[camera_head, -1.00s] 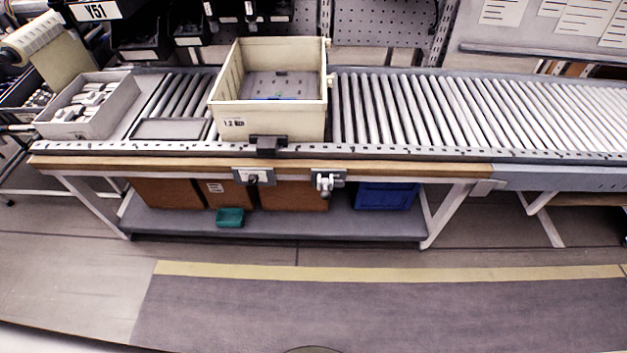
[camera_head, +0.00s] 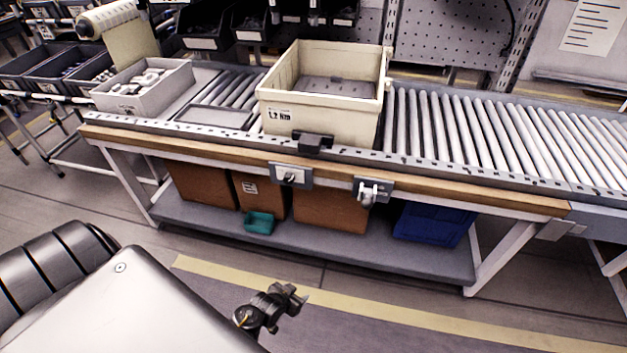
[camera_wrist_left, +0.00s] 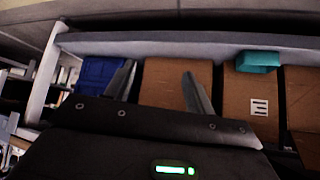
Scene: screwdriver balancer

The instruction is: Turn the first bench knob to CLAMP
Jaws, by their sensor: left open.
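Two knob fittings sit on the wooden front edge of the bench (camera_head: 440,187) in the head view. The left one is a grey plate with a small knob (camera_head: 291,176). The right one is a plate with a larger pale knob or clamp (camera_head: 371,191). Their settings are too small to read, and no label shows which is first. My left gripper (camera_head: 295,296) is low in front of the bench, below and apart from both knobs. In the left wrist view its two fingers (camera_wrist_left: 160,88) are spread with nothing between them. My right gripper is not in view.
A cream tote (camera_head: 320,120) sits on the roller conveyor (camera_head: 460,125) behind the knobs. Cardboard boxes (camera_head: 318,208), a teal box (camera_head: 259,222) and a blue bin (camera_head: 434,222) stand on the lower shelf (camera_head: 350,246). The floor before the bench is clear.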

